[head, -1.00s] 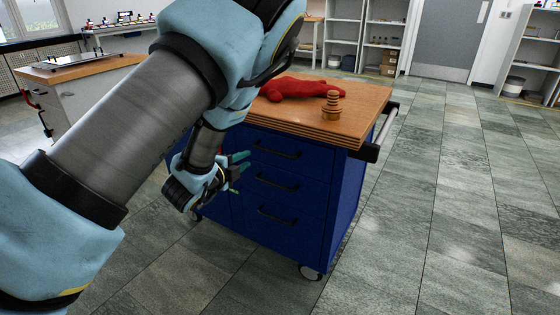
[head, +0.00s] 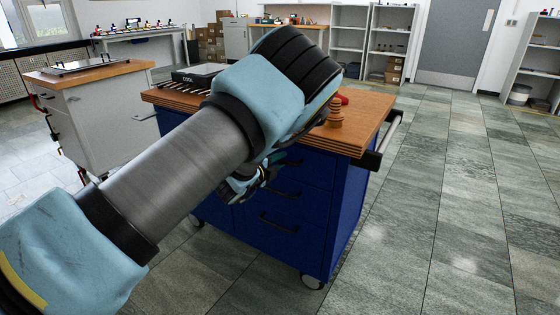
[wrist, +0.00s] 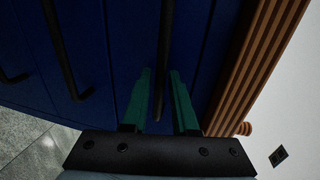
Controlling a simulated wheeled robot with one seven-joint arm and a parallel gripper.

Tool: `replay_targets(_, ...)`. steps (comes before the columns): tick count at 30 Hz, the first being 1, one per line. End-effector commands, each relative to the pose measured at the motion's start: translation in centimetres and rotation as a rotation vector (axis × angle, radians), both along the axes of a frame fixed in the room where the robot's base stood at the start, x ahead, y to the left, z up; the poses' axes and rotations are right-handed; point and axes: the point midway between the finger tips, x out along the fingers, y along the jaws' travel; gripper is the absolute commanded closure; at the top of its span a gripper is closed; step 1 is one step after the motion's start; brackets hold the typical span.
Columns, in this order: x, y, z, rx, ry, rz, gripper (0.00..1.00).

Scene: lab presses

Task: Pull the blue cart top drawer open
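The blue cart (head: 345,215) stands ahead with a wooden top. Its top drawer (head: 322,172) is shut and partly hidden by my arm in the head view. In the wrist view, turned sideways, the top drawer's dark bar handle (wrist: 166,50) is nearest the wooden top edge. My gripper (wrist: 160,100) has its two green fingers apart, one on each side of that handle's end. Contact with the bar cannot be told. In the head view my gripper (head: 272,172) is at the drawer fronts, partly hidden by my arm.
The lower drawer handles (head: 279,222) are below my gripper. A push bar (head: 390,130) sticks out at right. Floor (head: 440,220) right of the cart is clear.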

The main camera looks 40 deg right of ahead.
Motion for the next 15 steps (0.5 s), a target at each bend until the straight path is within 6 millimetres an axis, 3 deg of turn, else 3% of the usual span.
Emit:
replay_targets(8, 0.06, -0.15, -0.03, 0.000, 0.001, 0.001, 0.73)
replay_targets(15, 0.05, -0.13, -0.03, 0.000, 0.001, 0.001, 0.99)
